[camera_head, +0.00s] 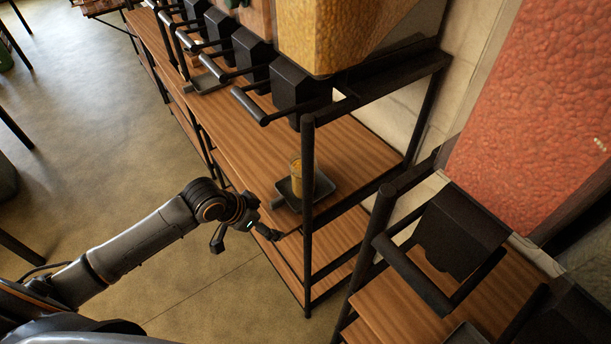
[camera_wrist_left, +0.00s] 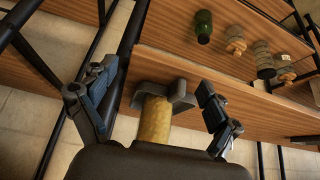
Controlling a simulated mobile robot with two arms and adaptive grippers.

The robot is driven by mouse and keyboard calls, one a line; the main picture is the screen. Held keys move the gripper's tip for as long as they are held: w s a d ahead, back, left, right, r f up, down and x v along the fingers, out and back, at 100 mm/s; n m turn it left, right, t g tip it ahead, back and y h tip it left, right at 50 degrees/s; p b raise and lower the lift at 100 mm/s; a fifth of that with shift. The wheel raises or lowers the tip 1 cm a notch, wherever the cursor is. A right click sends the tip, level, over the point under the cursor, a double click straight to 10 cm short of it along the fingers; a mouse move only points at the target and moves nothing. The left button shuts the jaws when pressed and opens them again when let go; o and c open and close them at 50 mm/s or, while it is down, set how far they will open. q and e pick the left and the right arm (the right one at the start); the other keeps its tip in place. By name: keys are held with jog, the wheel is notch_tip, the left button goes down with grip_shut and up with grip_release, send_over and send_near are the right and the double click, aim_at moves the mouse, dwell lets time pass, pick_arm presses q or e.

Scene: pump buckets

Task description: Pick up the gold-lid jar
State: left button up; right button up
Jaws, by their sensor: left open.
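A small gold-coloured jar (camera_head: 296,174) stands upright in a dark square tray on the upper wooden shelf in the head view. Its lid cannot be made out clearly. In the left wrist view a gold cylinder (camera_wrist_left: 154,120), which looks like the same jar, shows between my fingers, with the dark tray (camera_wrist_left: 180,98) behind it; its lower part is hidden by my gripper's body. My left gripper (camera_head: 245,228) is open and empty, in front of the shelf, left of and below the jar; it also shows in the left wrist view (camera_wrist_left: 157,107). My right gripper is not in view.
A black upright post (camera_head: 308,215) stands at the shelf corner, close right of the jar. Black dispensers with levers (camera_head: 250,118) hang above the shelf. A green bottle (camera_wrist_left: 203,26) and several small jars (camera_wrist_left: 265,60) stand on another shelf.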

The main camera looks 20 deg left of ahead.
aim_at(292, 170)
pick_arm(q)
jog(key=w+a+r, duration=0.2)
jog(key=a+r, duration=0.2)
jog(key=r, duration=0.3)
jog(key=shift+m, duration=0.4)
jog(key=w+d+p, duration=0.1)
jog(key=w+d, duration=0.1)
jog(key=w+d+p, duration=0.1)
jog(key=w+d, duration=0.1)
jog(key=w, duration=0.1)
jog(key=w+d+p, duration=0.2)
jog(key=w, duration=0.1)
jog(key=shift+d+r, duration=0.1)
jog(key=shift+d, duration=0.2)
jog(key=shift+w+d, duration=0.55)
jog(key=shift+w, duration=0.05)
jog(key=p+x, duration=0.1)
jog(key=x, duration=0.4)
jog(key=shift+s, duration=0.15)
jog(key=c, duration=1.6)
jog(key=shift+c, duration=1.2)
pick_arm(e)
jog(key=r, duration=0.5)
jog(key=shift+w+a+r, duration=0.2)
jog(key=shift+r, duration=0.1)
